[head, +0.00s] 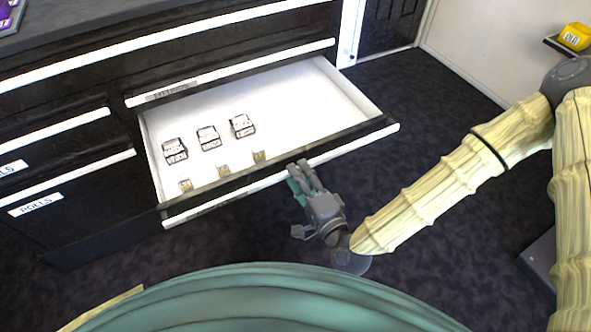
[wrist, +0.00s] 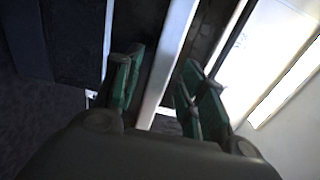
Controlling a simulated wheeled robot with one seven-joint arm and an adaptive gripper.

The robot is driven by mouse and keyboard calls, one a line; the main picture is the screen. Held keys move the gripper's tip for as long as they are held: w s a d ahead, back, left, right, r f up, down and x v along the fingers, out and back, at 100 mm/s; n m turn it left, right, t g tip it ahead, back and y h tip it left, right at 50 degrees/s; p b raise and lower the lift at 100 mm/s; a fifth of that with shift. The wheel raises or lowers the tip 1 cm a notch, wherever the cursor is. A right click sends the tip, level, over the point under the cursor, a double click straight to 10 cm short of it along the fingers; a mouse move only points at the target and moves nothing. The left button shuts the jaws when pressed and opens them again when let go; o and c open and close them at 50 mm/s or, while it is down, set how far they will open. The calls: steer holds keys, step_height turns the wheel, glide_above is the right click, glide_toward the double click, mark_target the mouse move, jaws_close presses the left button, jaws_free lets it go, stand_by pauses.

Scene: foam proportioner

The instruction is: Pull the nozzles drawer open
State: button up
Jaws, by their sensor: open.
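A drawer (head: 350,82) stands pulled well out of the dark cabinet, with a white interior. Its front has a long white handle strip (head: 240,192). No label on this drawer's front can be read from here. My gripper (head: 299,172) is at the front edge, right of its middle. In the wrist view my gripper's green-padded fingers (wrist: 158,88) are apart, with the white handle strip (wrist: 166,60) running between them. I cannot tell whether they touch it.
Closed drawers are at the left, one labelled "ROLLS" (head: 36,204). Another closed drawer with a white strip (head: 180,46) is above the open one. A yellow box (head: 575,37) sits on a small shelf at the upper right. Dark floor (head: 440,125) is clear right of the drawer.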

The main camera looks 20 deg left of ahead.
steer(key=v, duration=0.9)
steer(key=shift+s+d, duration=0.15)
steer(key=shift+d, duration=0.05)
steer(key=s+d+f+n+g+h, duration=0.35)
steer(key=d+f, duration=0.45)
steer(key=f, duration=0.3)
steer(key=s+d+f+n+g+h, duration=0.3)
steer(key=d+f+g+h, duration=0.15)
steer(key=d+f, duration=0.5)
steer(key=s+d+f+n+g+h, duration=0.1)
steer(key=s+d+f+g+h, duration=0.15)
steer(key=d, duration=0.55)
steer(key=s+d+f+g+h, duration=0.1)
steer(key=s+d+f+h, duration=0.25)
steer(key=d, duration=0.35)
step_height(320, 180, up, 21)
steer(key=p, duration=2)
steer(key=shift+s+p, duration=0.3)
steer(key=shift+p, duration=0.1)
steer(key=shift+c, duration=0.6)
